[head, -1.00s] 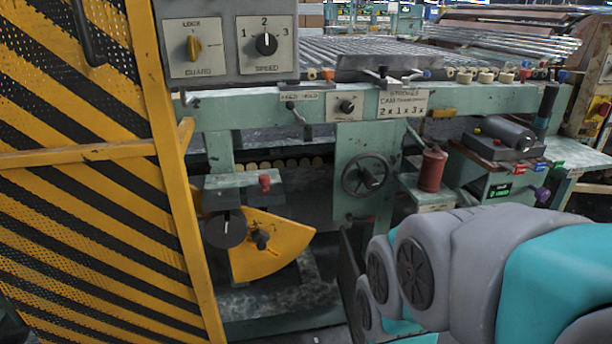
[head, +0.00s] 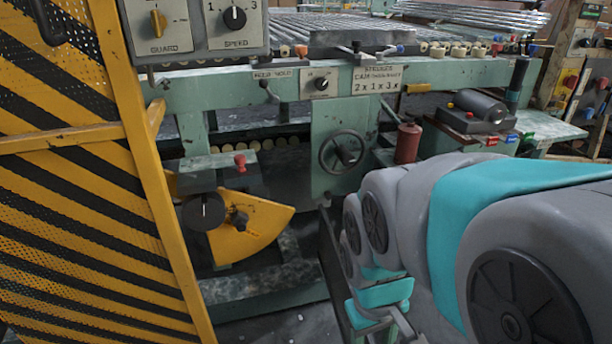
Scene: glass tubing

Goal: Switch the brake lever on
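No lever in the head view carries a readable brake label, so I cannot tell for sure which one is the brake lever. A yellow sector plate (head: 257,222) with a dark knobbed handle (head: 239,219) sits low on the green machine, beside a dark round disc (head: 204,211). A red knob (head: 240,161) stands just above it. A small lever with a dark knob (head: 265,85) is on the front rail.
A yellow and black striped guard (head: 75,190) stands close on the left. A control box with a guard switch (head: 157,24) and speed dial (head: 235,17) is above. A handwheel (head: 342,153) and a red cylinder (head: 408,142) are near my arm. A dark upright bar (head: 335,265) stands left of it.

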